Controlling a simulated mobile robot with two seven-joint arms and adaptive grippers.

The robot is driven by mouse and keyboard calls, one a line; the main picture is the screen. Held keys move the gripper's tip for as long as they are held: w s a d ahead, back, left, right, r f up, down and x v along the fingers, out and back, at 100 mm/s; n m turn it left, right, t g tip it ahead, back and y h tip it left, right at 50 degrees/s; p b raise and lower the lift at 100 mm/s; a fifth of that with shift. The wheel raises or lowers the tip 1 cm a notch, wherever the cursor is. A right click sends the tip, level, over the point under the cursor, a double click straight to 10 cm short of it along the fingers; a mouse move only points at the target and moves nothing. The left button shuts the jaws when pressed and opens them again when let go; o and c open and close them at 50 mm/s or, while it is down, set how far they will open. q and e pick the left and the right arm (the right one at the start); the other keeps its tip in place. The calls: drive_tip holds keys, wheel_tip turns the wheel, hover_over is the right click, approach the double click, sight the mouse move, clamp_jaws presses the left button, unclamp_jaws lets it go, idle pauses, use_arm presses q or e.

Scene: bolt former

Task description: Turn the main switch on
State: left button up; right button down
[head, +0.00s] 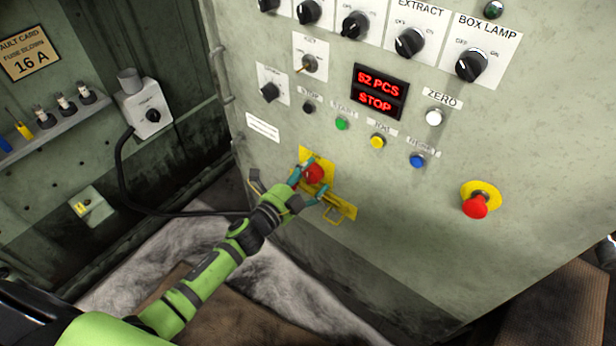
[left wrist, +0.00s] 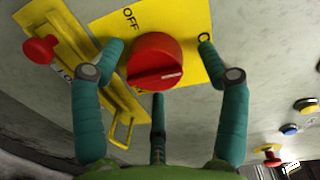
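The main switch is a red rotary knob (head: 314,173) on a yellow plate (head: 340,207) on the front of the grey-green cabinet. In the left wrist view the red knob (left wrist: 155,62) fills the middle, with a white line on its lower right rim and "OFF" printed above it on the plate. My left gripper (head: 311,182) is at the knob, its teal fingers spread on either side. In the left wrist view the fingers of my left gripper (left wrist: 162,50) are open around the knob; a gap shows on the right. My right gripper is not in view.
A yellow hasp (left wrist: 122,125) and a small red knob (left wrist: 40,50) sit beside the switch. A red emergency button (head: 475,206) is to the right. Several buttons and a red display (head: 380,92) reading "52 PCS STOP" are above. A cable (head: 122,165) hangs at left.

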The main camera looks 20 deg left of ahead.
use_arm(q)
drive_tip(key=shift+s+a+f, duration=0.1)
drive_tip(key=shift+s+a, duration=0.15)
drive_tip(key=shift+s, duration=0.15)
drive_tip(key=v, duration=1.1)
drive_tip(key=shift+s, duration=0.1)
